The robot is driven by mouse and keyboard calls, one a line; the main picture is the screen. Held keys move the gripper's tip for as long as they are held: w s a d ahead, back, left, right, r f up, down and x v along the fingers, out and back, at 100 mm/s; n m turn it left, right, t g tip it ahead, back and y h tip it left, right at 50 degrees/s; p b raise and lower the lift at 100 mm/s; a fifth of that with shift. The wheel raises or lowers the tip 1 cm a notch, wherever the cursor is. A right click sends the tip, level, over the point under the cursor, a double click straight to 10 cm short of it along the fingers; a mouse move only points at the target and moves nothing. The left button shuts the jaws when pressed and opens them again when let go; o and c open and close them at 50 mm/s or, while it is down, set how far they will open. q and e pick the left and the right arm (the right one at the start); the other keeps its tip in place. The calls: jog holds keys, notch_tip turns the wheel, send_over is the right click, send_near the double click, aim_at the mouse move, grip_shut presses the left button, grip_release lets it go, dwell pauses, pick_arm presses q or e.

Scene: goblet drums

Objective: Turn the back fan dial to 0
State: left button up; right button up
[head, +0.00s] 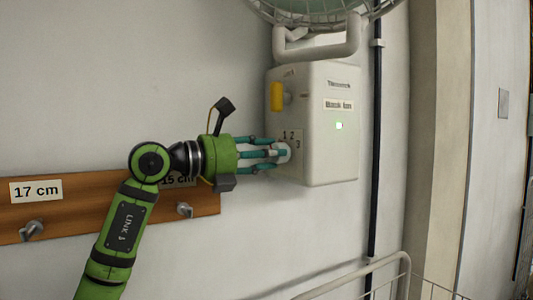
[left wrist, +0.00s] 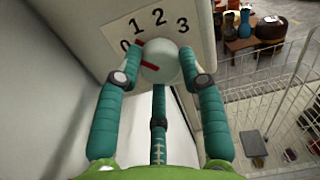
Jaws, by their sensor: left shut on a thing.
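The fan's white control box (head: 330,160) hangs on the wall, with the fan cage (head: 325,10) above it. The white round dial (head: 284,153) is on the box's left side. In the left wrist view the dial (left wrist: 161,66) has the numbers 0, 1, 2 and 3 around it. Red marks show at its left, near the 0; I cannot tell the exact setting. My left gripper (head: 276,152) is shut on the dial; in the left wrist view two fingers (left wrist: 160,79) flank it and a third lies below. My right gripper is not in view.
A yellow switch (head: 277,97) and a green light (head: 339,126) are on the box. A wooden hook board (head: 90,205) is on the wall at left. A dark vertical pipe (head: 375,150) and a metal rail (head: 365,275) are at right. Drums (left wrist: 240,35) stand beyond a wire rack (left wrist: 270,110).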

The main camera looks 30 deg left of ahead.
pick_arm(q)
jog(key=shift+d+f+n, duration=0.1)
jog(key=shift+f+n, duration=0.05)
jog(key=shift+n, duration=1.75)
jog(key=o, duration=1.1)
jog(key=shift+o, duration=0.2)
jog(key=v, duration=0.7)
jog(key=shift+s, duration=0.25)
jog(key=shift+w, duration=0.1)
